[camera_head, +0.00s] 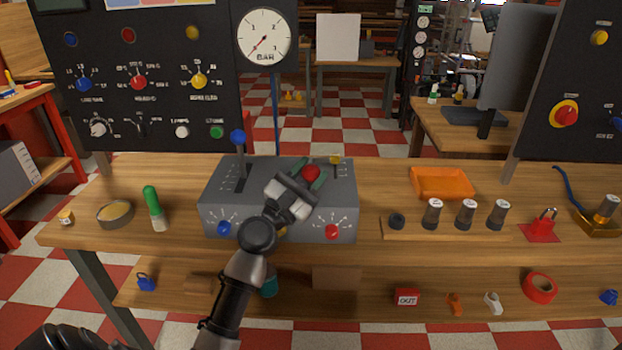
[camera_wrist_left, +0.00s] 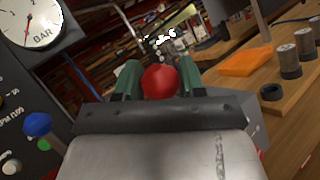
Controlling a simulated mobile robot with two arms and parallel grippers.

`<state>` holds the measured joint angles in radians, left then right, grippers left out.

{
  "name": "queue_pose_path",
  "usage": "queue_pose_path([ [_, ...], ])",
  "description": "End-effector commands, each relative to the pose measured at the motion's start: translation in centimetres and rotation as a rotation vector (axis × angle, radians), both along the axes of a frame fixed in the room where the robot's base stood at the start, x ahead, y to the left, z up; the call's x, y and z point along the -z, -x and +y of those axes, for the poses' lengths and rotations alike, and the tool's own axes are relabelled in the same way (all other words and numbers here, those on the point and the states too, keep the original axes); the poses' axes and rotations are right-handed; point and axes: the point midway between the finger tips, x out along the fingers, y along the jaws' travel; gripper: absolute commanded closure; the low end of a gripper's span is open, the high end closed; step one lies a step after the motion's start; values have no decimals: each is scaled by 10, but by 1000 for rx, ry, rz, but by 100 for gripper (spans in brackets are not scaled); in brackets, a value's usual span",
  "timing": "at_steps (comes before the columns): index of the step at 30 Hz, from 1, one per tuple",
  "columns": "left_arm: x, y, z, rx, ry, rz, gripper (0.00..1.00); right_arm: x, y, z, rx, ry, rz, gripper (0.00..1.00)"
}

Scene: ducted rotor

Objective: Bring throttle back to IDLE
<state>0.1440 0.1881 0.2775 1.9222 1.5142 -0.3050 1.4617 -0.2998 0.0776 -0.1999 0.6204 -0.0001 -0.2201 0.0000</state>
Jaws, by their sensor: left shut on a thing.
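A grey control box (camera_head: 220,190) stands on the wooden bench. It has a blue-knobbed lever (camera_head: 238,138) upright in a slot at its left, and a red-knobbed lever (camera_head: 311,172) at its right. My left gripper (camera_head: 312,180) is shut on the red-knobbed lever. In the left wrist view the red knob (camera_wrist_left: 160,82) sits between the green fingers (camera_wrist_left: 158,80). The blue knob (camera_wrist_left: 38,124) is to the left there. The red lever's shaft and slot are hidden by my gripper. I cannot read the labels beside the levers. My right gripper is not in view.
A blue dial (camera_head: 224,228) and a red dial (camera_head: 332,231) are on the box's front. A green-capped bottle (camera_head: 152,205) and a round tin (camera_head: 115,214) stand left. An orange tray (camera_head: 441,182) and several dark-capped cylinders (camera_head: 466,214) are right. A gauge (camera_head: 264,37) rises behind.

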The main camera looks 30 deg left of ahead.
Motion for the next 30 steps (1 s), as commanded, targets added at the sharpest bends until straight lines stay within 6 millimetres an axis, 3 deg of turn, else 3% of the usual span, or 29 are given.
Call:
queue_pose_path([
  [9,5,0,-2,7,-1,9,100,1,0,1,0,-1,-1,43],
  [10,5,0,-2,7,-1,9,59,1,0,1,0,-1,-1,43],
  [15,4,0,-2,7,-1,8,35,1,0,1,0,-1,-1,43],
  [25,6,4,-1,4,0,6,35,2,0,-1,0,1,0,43],
  [30,19,26,1,5,-2,8,35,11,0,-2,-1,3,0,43],
])
